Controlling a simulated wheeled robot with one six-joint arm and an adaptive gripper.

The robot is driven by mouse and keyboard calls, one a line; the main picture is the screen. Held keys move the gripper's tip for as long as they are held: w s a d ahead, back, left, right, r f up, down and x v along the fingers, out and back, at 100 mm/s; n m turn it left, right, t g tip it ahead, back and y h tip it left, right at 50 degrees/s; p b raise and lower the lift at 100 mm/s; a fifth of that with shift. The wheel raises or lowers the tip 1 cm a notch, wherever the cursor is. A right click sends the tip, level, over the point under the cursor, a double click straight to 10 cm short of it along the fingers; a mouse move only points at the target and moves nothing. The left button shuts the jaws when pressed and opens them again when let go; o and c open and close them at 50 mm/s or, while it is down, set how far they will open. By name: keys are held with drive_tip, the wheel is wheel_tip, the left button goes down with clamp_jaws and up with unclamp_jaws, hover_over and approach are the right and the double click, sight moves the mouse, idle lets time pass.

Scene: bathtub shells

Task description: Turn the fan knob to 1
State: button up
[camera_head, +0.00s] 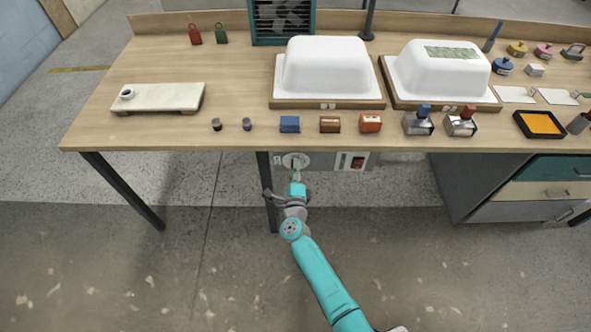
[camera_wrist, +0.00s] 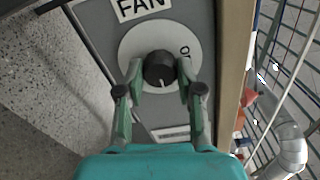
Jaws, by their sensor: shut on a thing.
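The fan knob (camera_wrist: 160,68) is a dark round knob on a pale round dial plate (camera_wrist: 128,52) in the wrist view. A white line on the knob points down toward my gripper's palm. A "FAN" label (camera_wrist: 142,8) sits above the dial. My gripper (camera_wrist: 160,73) has one finger on each side of the knob and is shut on it. In the head view, my gripper (camera_head: 296,174) reaches up to the dial (camera_head: 296,160) under the table's front edge.
The fan (camera_head: 283,20) stands at the back of the wooden table (camera_head: 235,75). A red switch (camera_head: 357,163) is on the panel right of the dial. A dark table leg (camera_head: 266,185) stands close left of my gripper. White tub shells (camera_head: 326,65) and small blocks are above.

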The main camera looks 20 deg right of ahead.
drive_tip(key=o, duration=1.1)
drive_tip(key=shift+o, duration=0.2)
drive_tip(key=v, duration=1.2)
drive_tip(key=s+d+r+n+t+y, duration=0.1)
drive_tip(key=s+d+r+n+y, duration=0.1)
drive_tip(key=s+n, duration=0.65)
drive_tip(key=s+d+r+n+y, duration=0.1)
drive_tip(key=s+d+r+n, duration=0.2)
drive_tip(key=s, duration=1)
drive_tip(key=s+r+n+g+y, duration=0.1)
drive_tip(key=s+r+n, duration=0.5)
drive_tip(key=s, duration=0.4)
drive_tip(key=s+a+r+n+g+y, duration=0.1)
drive_tip(key=s+r+n+g, duration=0.1)
drive_tip(key=s+r+n, duration=0.4)
drive_tip(key=s+r, duration=0.1)
drive_tip(key=s, duration=0.3)
drive_tip(key=shift+s+n+y, duration=0.2)
drive_tip(key=shift+n+y, duration=0.1)
drive_tip(key=shift+n, duration=0.05)
